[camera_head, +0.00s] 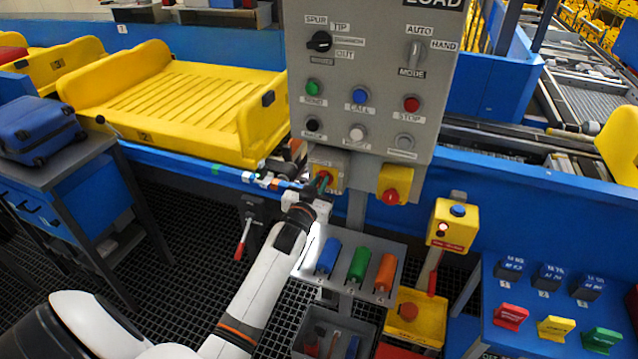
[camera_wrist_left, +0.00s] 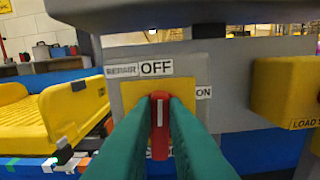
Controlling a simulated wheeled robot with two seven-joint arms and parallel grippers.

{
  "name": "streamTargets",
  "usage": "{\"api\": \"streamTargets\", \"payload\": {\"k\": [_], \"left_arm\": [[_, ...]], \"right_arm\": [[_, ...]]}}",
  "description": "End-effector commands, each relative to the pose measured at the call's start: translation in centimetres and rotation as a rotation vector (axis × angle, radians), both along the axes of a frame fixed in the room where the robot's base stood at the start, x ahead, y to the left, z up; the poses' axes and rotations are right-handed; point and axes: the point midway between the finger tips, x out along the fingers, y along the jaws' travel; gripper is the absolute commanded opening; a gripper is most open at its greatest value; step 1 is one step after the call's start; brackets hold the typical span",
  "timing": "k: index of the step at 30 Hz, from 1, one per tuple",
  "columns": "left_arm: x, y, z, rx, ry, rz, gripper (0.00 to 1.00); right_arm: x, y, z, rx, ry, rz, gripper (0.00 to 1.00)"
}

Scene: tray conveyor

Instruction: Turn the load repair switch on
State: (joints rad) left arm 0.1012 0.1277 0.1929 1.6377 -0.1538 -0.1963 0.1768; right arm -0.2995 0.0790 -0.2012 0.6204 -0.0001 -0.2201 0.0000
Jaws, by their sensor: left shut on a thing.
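The repair switch is a red handle (camera_wrist_left: 160,135) with a white line, on a yellow plate in a grey box (camera_head: 332,160) under the load panel. In the left wrist view the handle stands upright, pointing toward the OFF label (camera_wrist_left: 157,68). The fingers hide part of the plate. My right gripper is not in view.
A second yellow box with a red knob (camera_head: 394,186) is close on the right. The grey load panel (camera_head: 375,75) with buttons hangs above. A yellow tray (camera_head: 180,90) is at the left. A shelf (camera_head: 392,262) with blue, green and orange handles is below.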

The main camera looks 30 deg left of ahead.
Motion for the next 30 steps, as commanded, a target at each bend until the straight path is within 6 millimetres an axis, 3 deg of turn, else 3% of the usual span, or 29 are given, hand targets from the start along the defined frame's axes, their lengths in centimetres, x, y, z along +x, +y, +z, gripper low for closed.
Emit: {"api": "streamTargets", "payload": {"k": [30], "left_arm": [[0.22, -1.02, -0.75, 0.891, 0.215, -0.002, 0.0]], "right_arm": [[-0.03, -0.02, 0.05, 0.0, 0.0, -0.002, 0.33]]}}
